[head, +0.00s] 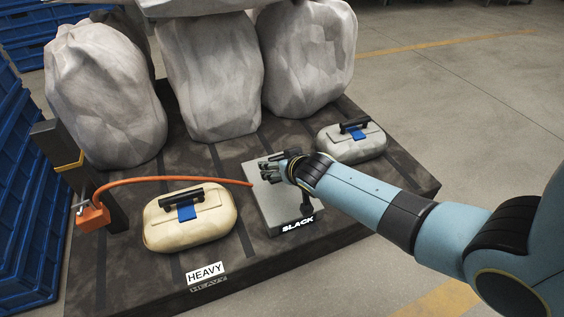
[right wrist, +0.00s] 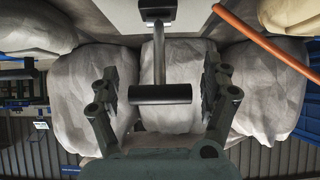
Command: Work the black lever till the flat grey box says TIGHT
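The flat grey box (head: 262,205) lies on the dark platform, and its front label reads SLACK. The black lever (right wrist: 160,94) shows in the right wrist view as a crossbar on a stem that runs up to a mount on the box (right wrist: 195,12). In the head view a black part of the lever (head: 307,203) shows at the box's right edge; my arm hides the rest. My right gripper (head: 270,168) is over the box. In the right wrist view the gripper (right wrist: 163,78) is open, with the crossbar between its fingers and gaps beside it. My left gripper is not in view.
An orange hose (head: 165,180) runs from an orange clamp (head: 92,217) to the box. A cream bag (head: 190,222) lies left, near a HEAVY label (head: 205,271); a grey bag (head: 350,145) lies right. Blue crates (head: 25,200) line the left.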

